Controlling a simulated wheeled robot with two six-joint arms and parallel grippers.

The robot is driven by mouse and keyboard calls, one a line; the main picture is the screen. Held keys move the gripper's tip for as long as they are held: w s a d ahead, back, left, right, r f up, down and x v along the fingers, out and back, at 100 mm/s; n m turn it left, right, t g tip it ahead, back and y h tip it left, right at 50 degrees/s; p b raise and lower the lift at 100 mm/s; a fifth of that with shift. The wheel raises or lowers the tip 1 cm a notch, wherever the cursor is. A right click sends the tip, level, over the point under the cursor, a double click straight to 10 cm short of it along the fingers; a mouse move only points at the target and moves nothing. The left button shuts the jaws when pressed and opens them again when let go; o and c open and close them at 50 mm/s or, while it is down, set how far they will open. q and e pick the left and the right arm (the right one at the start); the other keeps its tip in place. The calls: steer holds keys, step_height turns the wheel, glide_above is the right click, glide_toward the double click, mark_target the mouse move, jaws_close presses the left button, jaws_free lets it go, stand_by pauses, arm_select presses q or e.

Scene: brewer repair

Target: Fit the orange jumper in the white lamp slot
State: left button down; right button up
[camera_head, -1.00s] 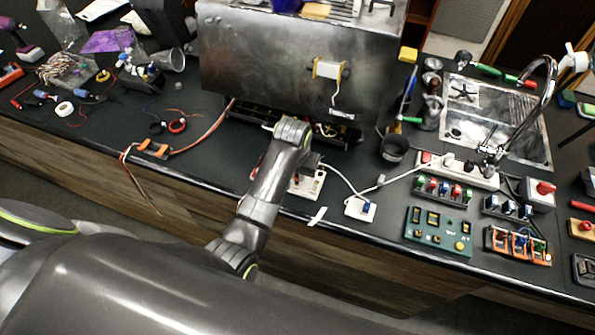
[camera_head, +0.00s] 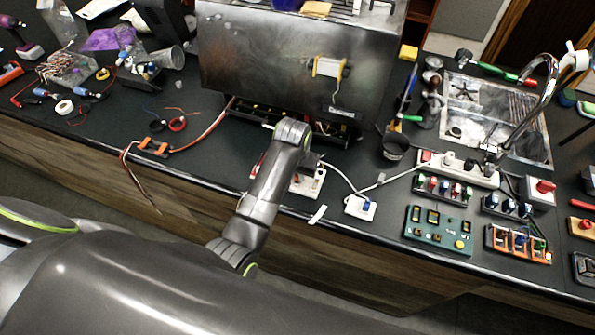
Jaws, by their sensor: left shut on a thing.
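My left gripper (camera_head: 312,163) points down behind the bent end of my left arm, at the front of the metal brewer (camera_head: 275,65). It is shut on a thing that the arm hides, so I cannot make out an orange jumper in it. A white block with small sockets (camera_head: 308,184) lies just below the gripper, partly covered by the arm. I cannot tell whether the gripper touches it, or which slot is the white lamp slot. My right gripper is not in view.
A green panel (camera_head: 438,231), a power strip (camera_head: 458,170) and orange-framed parts (camera_head: 518,244) fill the right of the counter. Orange connectors (camera_head: 153,147) on a cable lie left. The counter between these connectors and my arm is mostly clear.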

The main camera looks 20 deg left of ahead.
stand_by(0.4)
arm_select(q)
steer(key=c, duration=1.4)
jaws_free()
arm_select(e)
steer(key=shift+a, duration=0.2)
arm_select(q)
steer(key=shift+o, duration=0.2)
